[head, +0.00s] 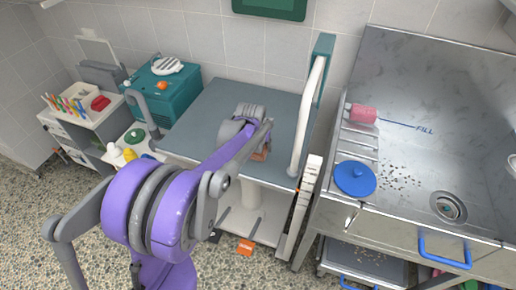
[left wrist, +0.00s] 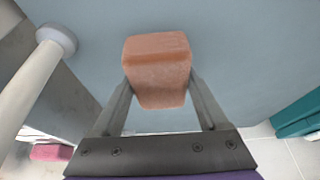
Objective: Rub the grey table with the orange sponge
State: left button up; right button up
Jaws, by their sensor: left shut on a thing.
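The grey table (head: 205,112) is a flat blue-grey top in the middle of the head view, and its surface fills much of the left wrist view (left wrist: 245,50). My left arm reaches over it from the lower left. My left gripper (left wrist: 158,88) is shut on the orange sponge (left wrist: 158,68), a block held between the two fingers. In the head view the sponge (head: 261,154) shows only in part beside the gripper, over the table's front right area. I cannot tell whether it touches the top. My right gripper is not in view.
A white rail (head: 309,115) stands along the table's right edge. A teal box (head: 170,93) stands at the back left. The table's left and back parts are clear.

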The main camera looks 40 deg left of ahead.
pick_arm(q)
jog(key=shift+r+p, duration=1.3)
jog(key=shift+r, duration=1.05)
jog(key=shift+s, duration=0.1)
